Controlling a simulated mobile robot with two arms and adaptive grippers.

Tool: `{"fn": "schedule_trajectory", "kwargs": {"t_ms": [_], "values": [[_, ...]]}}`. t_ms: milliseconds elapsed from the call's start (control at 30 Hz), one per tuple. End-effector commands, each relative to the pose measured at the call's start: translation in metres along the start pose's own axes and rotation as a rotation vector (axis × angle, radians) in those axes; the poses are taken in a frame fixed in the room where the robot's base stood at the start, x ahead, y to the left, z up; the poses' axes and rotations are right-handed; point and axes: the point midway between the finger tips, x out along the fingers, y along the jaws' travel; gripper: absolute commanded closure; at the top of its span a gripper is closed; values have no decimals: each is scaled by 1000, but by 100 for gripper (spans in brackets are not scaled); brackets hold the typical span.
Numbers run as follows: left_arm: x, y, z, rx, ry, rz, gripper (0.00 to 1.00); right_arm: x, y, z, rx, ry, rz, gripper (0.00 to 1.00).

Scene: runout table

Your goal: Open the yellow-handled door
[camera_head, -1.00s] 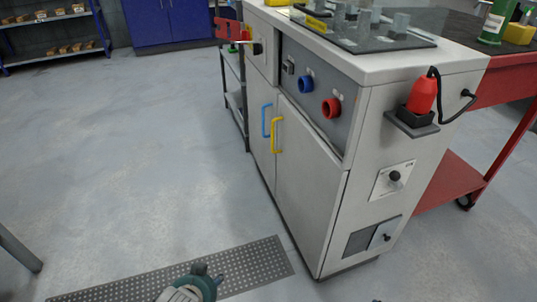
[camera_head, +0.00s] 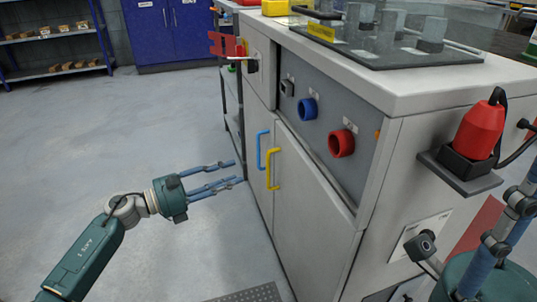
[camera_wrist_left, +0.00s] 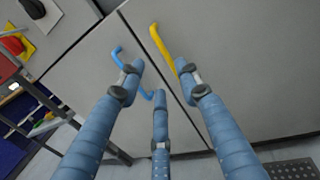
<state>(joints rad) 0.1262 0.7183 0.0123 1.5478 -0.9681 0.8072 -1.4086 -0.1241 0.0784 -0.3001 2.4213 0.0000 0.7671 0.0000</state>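The yellow handle (camera_head: 272,170) is upright on the closed right-hand cabinet door (camera_head: 305,210). In the left wrist view the yellow handle (camera_wrist_left: 160,45) runs down to the right fingertip, which hides its lower end. My left gripper (camera_head: 237,172) is open and empty, its blue fingers spread, left of the handles and apart from them in the head view. The left wrist view also shows my left gripper (camera_wrist_left: 161,74) facing the doors. My right gripper (camera_head: 478,215) is partly in view at the lower right, fingers spread, nothing seen between them.
A blue handle (camera_head: 261,150) sits just left of the yellow one, on the adjoining door. Blue (camera_head: 307,109) and red (camera_head: 341,143) round sockets are above the door. A red plug (camera_head: 480,130) stands on a side shelf. The floor left of the cabinet is clear.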

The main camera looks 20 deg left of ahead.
Motion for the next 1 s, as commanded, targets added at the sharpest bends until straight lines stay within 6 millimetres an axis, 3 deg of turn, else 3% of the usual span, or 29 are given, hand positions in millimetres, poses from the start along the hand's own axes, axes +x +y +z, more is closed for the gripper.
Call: {"fn": "schedule_trajectory", "kwargs": {"t_ms": [167,600,1000], "values": [[19,-1,-1,8,-1,-7,66,0,-1,-3,-1,21,-5,64],[95,-1,0,4,-2,-5,66,8,-3,-6,-8,66,-25,64],[107,-1,0,2,0,-4,66,11,-4,-6,-9,72,-30,64]]}}
